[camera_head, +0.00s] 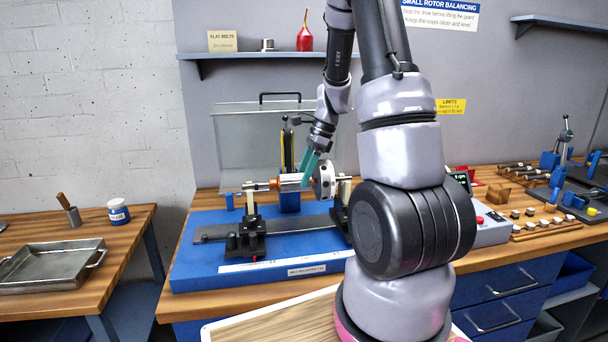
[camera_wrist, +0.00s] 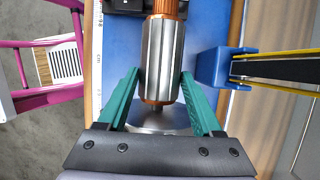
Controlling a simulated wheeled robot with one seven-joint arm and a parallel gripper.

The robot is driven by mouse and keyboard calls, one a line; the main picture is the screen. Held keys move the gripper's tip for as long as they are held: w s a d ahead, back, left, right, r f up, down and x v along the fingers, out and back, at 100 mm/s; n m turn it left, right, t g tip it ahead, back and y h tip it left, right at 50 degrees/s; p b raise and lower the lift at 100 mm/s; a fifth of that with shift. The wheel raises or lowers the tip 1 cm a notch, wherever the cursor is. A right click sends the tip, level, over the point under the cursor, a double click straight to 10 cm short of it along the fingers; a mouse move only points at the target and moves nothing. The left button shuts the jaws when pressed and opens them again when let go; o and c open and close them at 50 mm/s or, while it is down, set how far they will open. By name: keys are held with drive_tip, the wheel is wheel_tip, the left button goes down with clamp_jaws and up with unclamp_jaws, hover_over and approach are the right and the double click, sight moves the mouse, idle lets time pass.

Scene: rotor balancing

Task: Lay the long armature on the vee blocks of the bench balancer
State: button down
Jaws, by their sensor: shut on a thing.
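The long armature (camera_head: 289,182) has a steel core with copper windings at its ends; it lies roughly level over the blue bench balancer (camera_head: 200,262). My gripper (camera_head: 305,172) is shut on its core, coming from above right. In the wrist view the teal fingers (camera_wrist: 160,88) flank the steel core (camera_wrist: 163,55). The left vee block stand (camera_head: 252,228) is under the shaft's left end. The right stand (camera_head: 342,215) is beside a round grey disc (camera_head: 325,181), partly hidden by my arm. I cannot tell whether the shaft touches the vees.
A clear guard (camera_head: 235,150) stands behind the balancer. A blue post with a yellow-edged arm (camera_wrist: 218,68) is close right of the core in the wrist view. A grey box with a red button (camera_head: 490,228) and a wooden rack (camera_head: 548,228) are to the right.

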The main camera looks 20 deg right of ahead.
drive_tip(key=shift+f, duration=0.7)
idle(0.6)
unclamp_jaws()
drive_tip(key=shift+c, duration=0.2)
drive_tip(key=shift+r, duration=4.5)
drive_tip(key=shift+r, duration=0.1)
drive_tip(key=s+a+r+n+t+h, duration=0.1)
drive_tip(key=s+a+r+n+t, duration=0.2)
drive_tip(key=s+r+n, duration=0.5)
drive_tip(key=s+a+r+n+t+h, duration=0.1)
drive_tip(key=s+a+r+n+t, duration=0.2)
drive_tip(key=s+r+n, duration=0.5)
drive_tip(key=s+a, duration=0.1)
drive_tip(key=s, duration=0.2)
drive_tip(key=shift+s+a+r+t+h, duration=0.15)
drive_tip(key=shift+s+a+t+h, duration=0.15)
drive_tip(key=shift+s+a, duration=0.1)
